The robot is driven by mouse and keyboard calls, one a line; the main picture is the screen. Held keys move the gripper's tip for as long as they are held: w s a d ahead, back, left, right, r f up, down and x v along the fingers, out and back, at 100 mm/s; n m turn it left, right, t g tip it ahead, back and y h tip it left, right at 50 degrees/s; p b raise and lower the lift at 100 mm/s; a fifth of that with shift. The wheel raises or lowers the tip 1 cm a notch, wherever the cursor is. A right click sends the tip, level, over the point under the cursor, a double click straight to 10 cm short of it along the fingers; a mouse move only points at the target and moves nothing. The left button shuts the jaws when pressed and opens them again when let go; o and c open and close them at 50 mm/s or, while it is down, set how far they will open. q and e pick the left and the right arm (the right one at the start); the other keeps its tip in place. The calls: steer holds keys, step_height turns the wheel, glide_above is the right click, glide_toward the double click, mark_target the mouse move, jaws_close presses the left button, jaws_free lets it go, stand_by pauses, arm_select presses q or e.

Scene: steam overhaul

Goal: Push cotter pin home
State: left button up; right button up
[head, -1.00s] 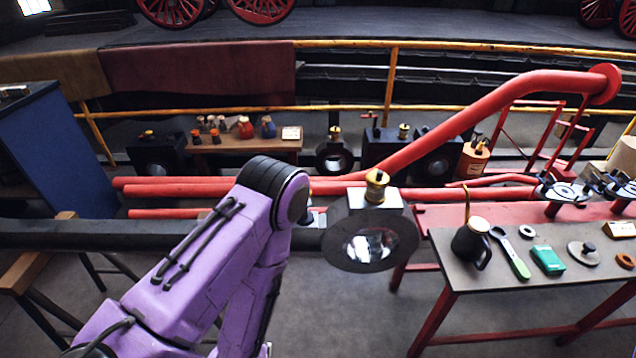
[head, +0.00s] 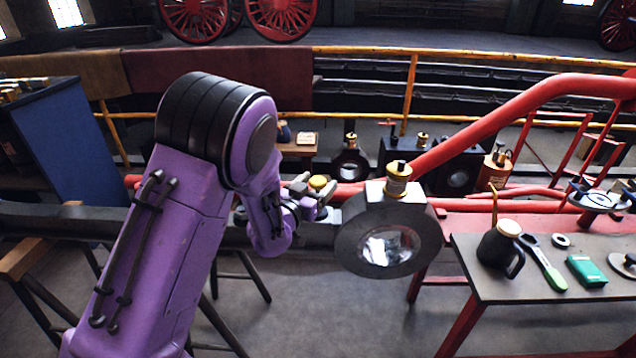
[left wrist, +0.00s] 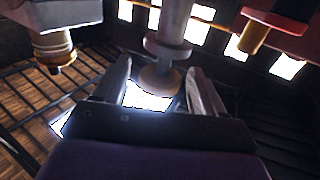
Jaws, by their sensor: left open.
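My left gripper (head: 313,189) is open beside the left side of the large dark ring-shaped rod end (head: 352,255), which has a pale block and a brass oil cup (head: 397,178) on top. A small brass knob (head: 318,182) shows at the gripper's fingers. In the left wrist view a grey collared stem (left wrist: 172,30) with a brass tip (left wrist: 160,82) reaches between the parted fingers of my left gripper (left wrist: 158,75); I cannot tell whether either finger touches it. I cannot make out the cotter pin for certain. My right gripper is not in view.
Red rods (head: 480,128) and a yellow railing (head: 410,95) lie behind. A blue cabinet (head: 62,140) stands at left.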

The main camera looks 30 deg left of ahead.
arm_select(q)
steer(key=shift+w, duration=0.45)
jaws_close()
step_height(320, 180, down, 6)
steer(key=b, duration=0.3)
steer(key=shift+r+b, duration=0.25)
steer(key=shift+b, duration=0.15)
steer(key=shift+s+r, duration=0.1)
jaws_free()
